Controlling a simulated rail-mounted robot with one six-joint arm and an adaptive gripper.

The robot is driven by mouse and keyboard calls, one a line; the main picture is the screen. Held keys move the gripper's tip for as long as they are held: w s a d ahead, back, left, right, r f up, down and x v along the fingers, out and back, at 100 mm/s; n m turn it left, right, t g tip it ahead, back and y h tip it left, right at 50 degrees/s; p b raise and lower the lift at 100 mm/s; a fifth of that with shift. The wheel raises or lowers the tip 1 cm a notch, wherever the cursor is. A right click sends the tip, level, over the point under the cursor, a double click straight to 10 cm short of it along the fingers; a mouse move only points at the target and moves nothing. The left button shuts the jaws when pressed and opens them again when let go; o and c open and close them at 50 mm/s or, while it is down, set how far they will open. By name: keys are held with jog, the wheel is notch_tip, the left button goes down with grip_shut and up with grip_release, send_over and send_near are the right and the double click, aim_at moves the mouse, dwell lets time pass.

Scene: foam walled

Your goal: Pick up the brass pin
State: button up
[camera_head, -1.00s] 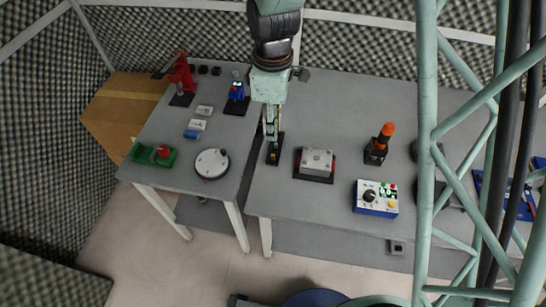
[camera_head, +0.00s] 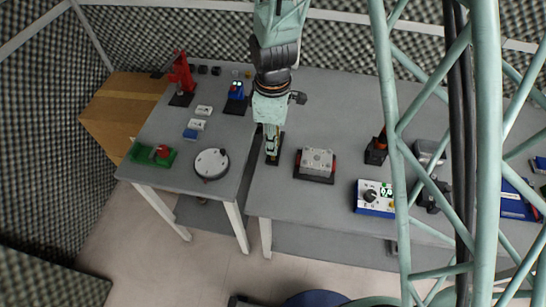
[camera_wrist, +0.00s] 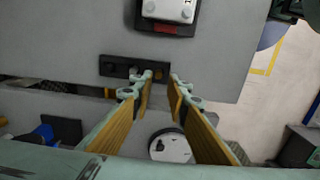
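A narrow black holder (camera_wrist: 119,67) lies on the grey table, with small round spots along its top in the wrist view. In the head view the holder (camera_head: 272,162) is mostly behind my gripper (camera_head: 271,152). In the wrist view my gripper (camera_wrist: 161,77) is open, its yellow-lined fingers either side of one end of the holder. A small brass-coloured spot (camera_wrist: 158,74), likely the brass pin, shows between the fingertips. I cannot tell whether either finger touches it.
A grey box on a dark red base (camera_head: 316,163) stands right of the holder. A round white disc (camera_head: 211,163) is to the left, on the neighbouring table. A control box with a knob (camera_head: 375,198) sits further right. Bare tabletop lies in front of the holder.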

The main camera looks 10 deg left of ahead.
aim_at(273, 157)
jog(key=shift+f, duration=0.1)
jog(key=shift+w+f+b, duration=0.1)
jog(key=shift+f+b, duration=0.2)
jog(key=shift+f, duration=2.2)
grip_shut()
